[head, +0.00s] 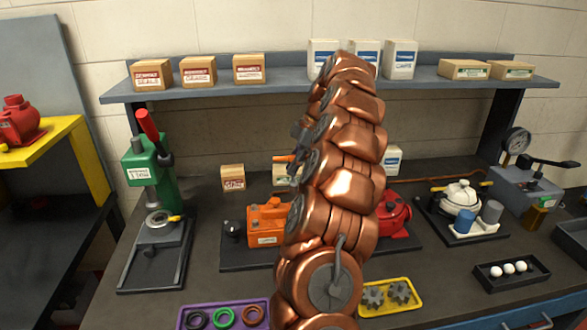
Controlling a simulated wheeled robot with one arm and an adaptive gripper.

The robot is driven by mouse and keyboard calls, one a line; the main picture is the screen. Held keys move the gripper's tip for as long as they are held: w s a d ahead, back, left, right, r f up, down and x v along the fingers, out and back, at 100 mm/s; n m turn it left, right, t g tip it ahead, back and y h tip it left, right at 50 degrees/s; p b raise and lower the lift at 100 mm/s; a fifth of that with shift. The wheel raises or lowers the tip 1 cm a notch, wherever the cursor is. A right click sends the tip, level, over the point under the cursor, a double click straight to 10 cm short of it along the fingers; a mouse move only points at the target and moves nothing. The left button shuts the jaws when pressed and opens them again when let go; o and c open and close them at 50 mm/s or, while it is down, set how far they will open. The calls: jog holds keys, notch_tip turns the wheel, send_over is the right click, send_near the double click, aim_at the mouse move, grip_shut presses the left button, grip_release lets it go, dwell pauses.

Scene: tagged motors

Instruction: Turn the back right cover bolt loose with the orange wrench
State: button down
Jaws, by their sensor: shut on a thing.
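My gripper (295,164) is partly hidden behind my own copper-coloured arm, near the middle of the head view. It is shut on the orange wrench (283,158), of which a short orange piece sticks out to the left. The gripper appears above and behind the orange motor (268,222), which sits on a dark base plate. A red motor (397,215) shows to the right of my arm, partly covered by it. The back right cover bolt cannot be made out, and I cannot tell whether the wrench touches anything.
A green arbor press (150,170) stands left. A white-lidded pot (459,196) and a gauge device (520,180) stand right. A purple tray (183,320) with rings and a yellow tray (417,298) with gears lie in front. A shelf (285,80) with boxes spans the back.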

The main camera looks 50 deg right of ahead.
jog(key=shift+f+m+t+h, duration=0.3)
jog(key=shift+m+t+h, duration=0.1)
jog(key=shift+m, duration=0.8)
jog(key=shift+m+h+p, duration=0.3)
jog(key=shift+m+p, duration=0.7)
jog(key=shift+m, duration=0.1)
jog(key=m+h+p, duration=0.1)
jog(key=m+p, duration=0.1)
jog(key=p, duration=0.1)
jog(key=m+t+p, duration=0.1)
jog(key=m+p, duration=0.2)
jog(key=shift+f+h, duration=0.2)
jog(key=shift+h, duration=0.2)
jog(key=shift+d+f+m+b, duration=0.1)
jog(key=shift+f+m+b, duration=0.2)
jog(key=shift+f+b, duration=0.05)
jog(key=m+h+b, duration=0.1)
jog(key=m+h, duration=0.1)
jog(key=m, duration=0.2)
jog(key=shift+f, duration=0.2)
jog(key=m+g+h, duration=0.1)
jog(key=m, duration=0.3)
jog(key=shift+d+f, duration=0.1)
jog(key=shift+f, duration=0.05)
jog(key=m, duration=0.1)
jog(key=m+g+h, duration=0.1)
jog(key=m, duration=0.3)
jog(key=shift+f+g+h+b, duration=0.25)
jog(key=shift+g+h+b, duration=0.05)
jog(key=shift+g+b, duration=0.1)
